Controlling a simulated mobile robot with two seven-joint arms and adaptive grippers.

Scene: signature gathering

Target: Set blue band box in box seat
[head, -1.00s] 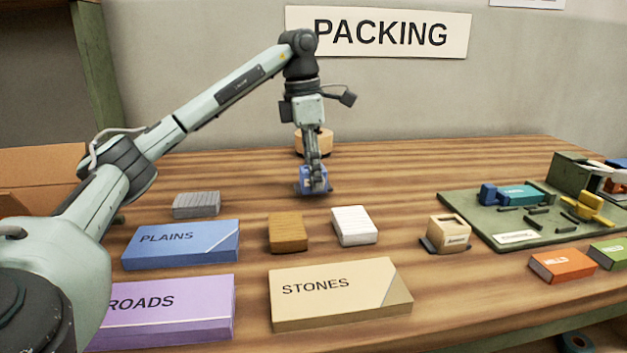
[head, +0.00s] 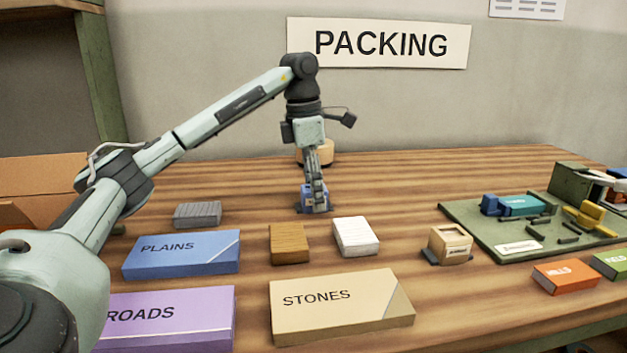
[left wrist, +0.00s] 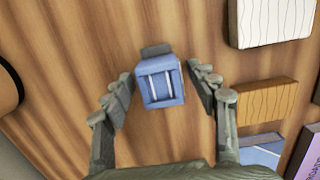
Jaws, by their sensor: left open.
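The blue box (head: 306,198) stands on the wooden table, towards the back and left of the middle. In the left wrist view the blue box (left wrist: 161,88) shows two pale bands across it. A dark grey piece (left wrist: 156,50) sticks out at its edge; it may be part of the box seat, but the box hides most of it. My left gripper (head: 316,204) points down over the box. Its fingers are open on either side of the box, with a gap visible on the right side. My right gripper cannot be made out.
A round wooden object (head: 318,152) stands behind the gripper. In front lie a grey block (head: 197,214), a brown block (head: 289,243), a white block (head: 355,236) and the PLAINS box (head: 181,253). A beige box (head: 451,244) and a green tray (head: 475,221) are to the right.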

